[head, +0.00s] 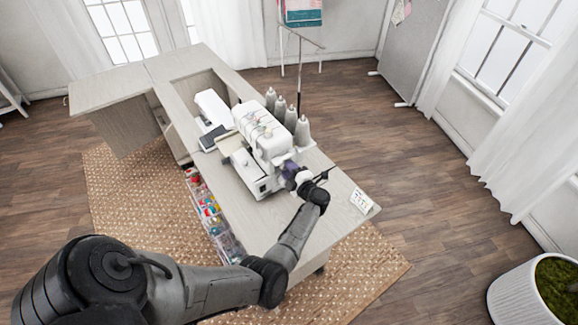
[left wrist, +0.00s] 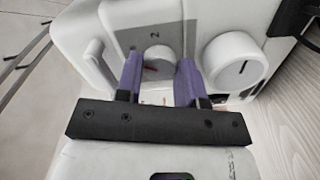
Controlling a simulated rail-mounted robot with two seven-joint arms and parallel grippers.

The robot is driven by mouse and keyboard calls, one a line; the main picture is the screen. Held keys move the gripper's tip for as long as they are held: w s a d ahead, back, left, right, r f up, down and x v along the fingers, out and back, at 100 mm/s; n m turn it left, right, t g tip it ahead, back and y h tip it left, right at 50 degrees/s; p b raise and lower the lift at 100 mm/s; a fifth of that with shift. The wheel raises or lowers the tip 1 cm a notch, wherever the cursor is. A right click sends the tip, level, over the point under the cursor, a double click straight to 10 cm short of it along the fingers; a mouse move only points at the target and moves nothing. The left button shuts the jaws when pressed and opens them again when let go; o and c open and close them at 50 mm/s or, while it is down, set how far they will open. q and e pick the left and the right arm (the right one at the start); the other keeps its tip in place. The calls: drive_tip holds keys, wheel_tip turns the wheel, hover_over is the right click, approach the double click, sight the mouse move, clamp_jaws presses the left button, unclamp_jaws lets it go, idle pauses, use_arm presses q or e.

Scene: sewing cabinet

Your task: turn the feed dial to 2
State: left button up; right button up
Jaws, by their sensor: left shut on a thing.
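The white serger (head: 262,135) stands on the cabinet top. My left gripper (head: 291,170) is at its near right end. In the left wrist view, the two purple fingers (left wrist: 160,72) are on either side of a small round pale dial (left wrist: 158,56), shut on it. The dial sits on a grey panel. A red mark shows low on the dial, and a small figure that looks like 2 shows above it. Other panel markings are hidden or too small to read. My right gripper is not in view.
A larger white knob (left wrist: 235,64) with a dark line is close to the right of the fingers. Thread cones (head: 290,118) stand behind the serger. A small card (head: 361,201) stands at the right end of the cabinet top (head: 325,230).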

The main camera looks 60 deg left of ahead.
use_arm(q)
drive_tip(key=m+p, duration=0.4)
drive_tip(key=m, duration=0.6)
drive_tip(key=shift+s, duration=0.1)
drive_tip(key=shift+m+p, duration=0.4)
drive_tip(key=shift+m, duration=0.4)
drive_tip(key=o, duration=0.9)
drive_tip(key=shift+d+f, duration=0.1)
drive_tip(key=shift+d, duration=0.05)
